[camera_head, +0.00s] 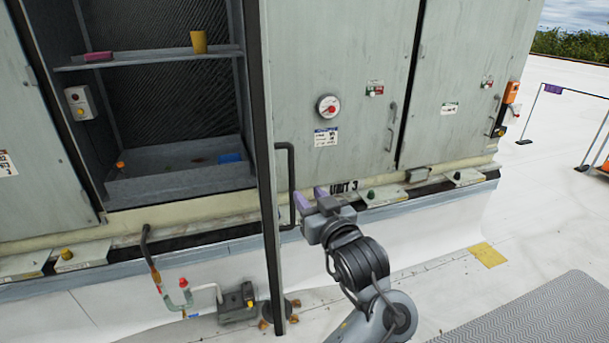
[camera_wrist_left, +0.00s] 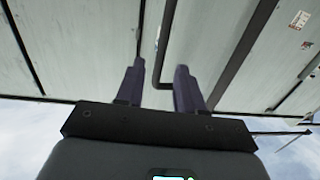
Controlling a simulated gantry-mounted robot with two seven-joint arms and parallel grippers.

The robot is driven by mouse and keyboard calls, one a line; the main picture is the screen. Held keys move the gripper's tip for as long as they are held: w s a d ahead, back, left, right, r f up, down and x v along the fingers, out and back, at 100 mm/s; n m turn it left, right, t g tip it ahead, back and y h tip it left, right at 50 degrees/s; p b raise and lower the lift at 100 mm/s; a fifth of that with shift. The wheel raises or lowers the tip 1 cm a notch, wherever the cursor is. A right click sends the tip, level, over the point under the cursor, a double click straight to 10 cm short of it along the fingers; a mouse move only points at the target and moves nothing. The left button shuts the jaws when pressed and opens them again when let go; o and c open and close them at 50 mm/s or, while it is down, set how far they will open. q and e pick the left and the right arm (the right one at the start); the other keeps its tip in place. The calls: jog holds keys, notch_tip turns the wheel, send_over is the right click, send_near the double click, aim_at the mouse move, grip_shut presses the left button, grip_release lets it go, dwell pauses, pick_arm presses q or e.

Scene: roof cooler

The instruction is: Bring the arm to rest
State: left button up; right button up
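My left gripper (camera_head: 308,197) is in front of the grey cabinet near the "UNIT 3" label, just right of a dark bent pipe (camera_head: 290,180). Its two purple fingers stand apart with nothing between them. In the left wrist view the gripper (camera_wrist_left: 160,70) also shows spread fingers, with the pipe (camera_wrist_left: 165,50) behind the gap. Its arm (camera_head: 360,262) reaches up from the bottom edge of the head view. I cannot tell how far the fingertips are from the pipe. My right gripper is not in view.
The cabinet's open bay (camera_head: 150,120) holds a shelf (camera_head: 150,60) with a yellow cup (camera_head: 199,42) and a pink block (camera_head: 98,57). A dark post (camera_head: 265,180) stands left of my gripper. Valve piping (camera_head: 180,295) is low left.

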pick_arm(q)
jog(key=s+a+f+m+g+h, duration=0.1)
jog(key=s+a+f+g+h, duration=0.15)
jog(key=f, duration=0.65)
jog(key=s+a+f+g+h, duration=0.2)
jog(key=s+f, duration=0.1)
jog(key=f, duration=0.7)
jog(key=s+a+f+m+g+h, duration=0.1)
jog(key=s+a+f+g+h, duration=0.1)
jog(key=f, duration=0.7)
jog(key=s+a+f+m+g+h, duration=0.1)
jog(key=s+a+f, duration=0.3)
jog(key=s, duration=0.2)
jog(key=s+a+f+g, duration=0.2)
jog(key=s+a+f, duration=0.1)
jog(key=s+f, duration=0.25)
jog(key=s+a+m+g+y, duration=0.1)
jog(key=s+a+g, duration=0.1)
jog(key=s+a, duration=0.75)
jog(key=s+a+m+g+y, duration=0.15)
jog(key=s+a, duration=0.25)
jog(key=s, duration=1)
notch_tip(320, 180, up, 21)
jog(key=h+p, duration=0.1)
jog(key=p, duration=2.1)
jog(key=shift+w+d+r, duration=0.2)
jog(key=shift+w+d, duration=0.1)
jog(key=shift+w, duration=0.15)
